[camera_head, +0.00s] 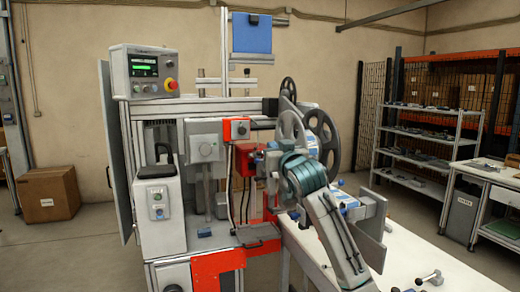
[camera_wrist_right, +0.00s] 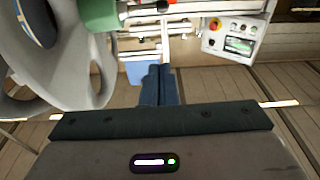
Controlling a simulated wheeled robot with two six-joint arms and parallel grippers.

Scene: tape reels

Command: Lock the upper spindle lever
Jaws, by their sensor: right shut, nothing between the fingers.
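My right arm comes in from the lower right of the head view, and its gripper (camera_head: 273,162) is in front of the machine, partly hidden by my own wrist. In the right wrist view its two dark fingers (camera_wrist_right: 159,72) are together and empty. Large grey reels (camera_head: 291,127) stand beside and behind the wrist; one reel (camera_wrist_right: 60,50) fills the left of the wrist view. A green round part (camera_wrist_right: 97,12) shows near it at the top edge, with a small red and black part to its right. I cannot make out the upper spindle lever for certain. My left gripper is not in view.
The machine carries a control box (camera_head: 144,72) with a red button, and a red box (camera_head: 248,158) near my gripper. A white table (camera_head: 330,225) lies below the arm, with small metal parts at its front right. Shelves (camera_head: 425,150) stand at the right.

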